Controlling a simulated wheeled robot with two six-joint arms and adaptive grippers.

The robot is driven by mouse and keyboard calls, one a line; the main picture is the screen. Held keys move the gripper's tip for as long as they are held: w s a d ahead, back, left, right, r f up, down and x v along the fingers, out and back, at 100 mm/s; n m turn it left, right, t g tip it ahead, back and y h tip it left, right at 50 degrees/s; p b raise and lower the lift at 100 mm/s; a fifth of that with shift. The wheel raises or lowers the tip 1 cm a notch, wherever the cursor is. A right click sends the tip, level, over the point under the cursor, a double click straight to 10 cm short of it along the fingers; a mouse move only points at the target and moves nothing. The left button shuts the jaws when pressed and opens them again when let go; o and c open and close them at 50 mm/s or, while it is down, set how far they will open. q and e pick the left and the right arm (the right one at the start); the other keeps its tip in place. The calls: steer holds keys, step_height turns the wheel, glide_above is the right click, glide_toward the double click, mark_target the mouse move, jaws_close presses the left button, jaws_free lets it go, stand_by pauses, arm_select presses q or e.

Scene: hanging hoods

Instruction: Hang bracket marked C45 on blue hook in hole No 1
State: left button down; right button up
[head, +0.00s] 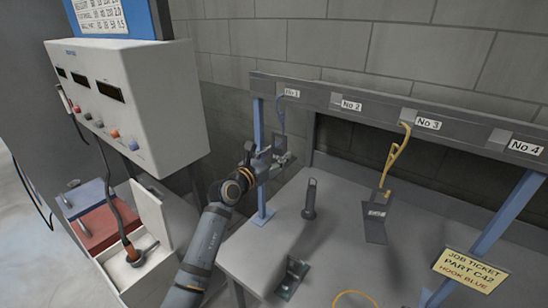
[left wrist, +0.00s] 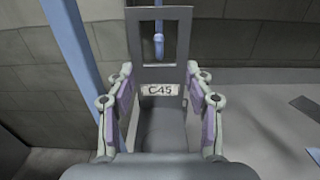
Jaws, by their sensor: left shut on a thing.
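My left gripper (head: 268,158) is shut on the bracket marked C45 (head: 284,160), just below the blue hook (head: 280,118) at the label No 1 (head: 292,93). In the left wrist view the grey bracket (left wrist: 174,118) stands between the two fingers, its C45 label facing the camera. Its upper plate has a rectangular opening. The blue hook (left wrist: 158,42) shows within that opening; I cannot tell whether it passes through or stays behind. My right gripper is not in view.
A yellow hook (head: 397,155) at No 3 carries a dark bracket (head: 376,222). A blue post (head: 260,150) is close to my gripper. The job ticket (head: 468,268) appears to read C42, hook blue.

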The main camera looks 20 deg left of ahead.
arm_select(q)
steer(key=shift+f+b, duration=0.9)
steer(key=shift+f, duration=0.3)
stand_by(0.6)
steer(key=shift+c, duration=2.3)
jaws_free()
steer(key=shift+f, duration=0.15)
steer(key=v, duration=1.2)
steer(key=shift+d, duration=0.1)
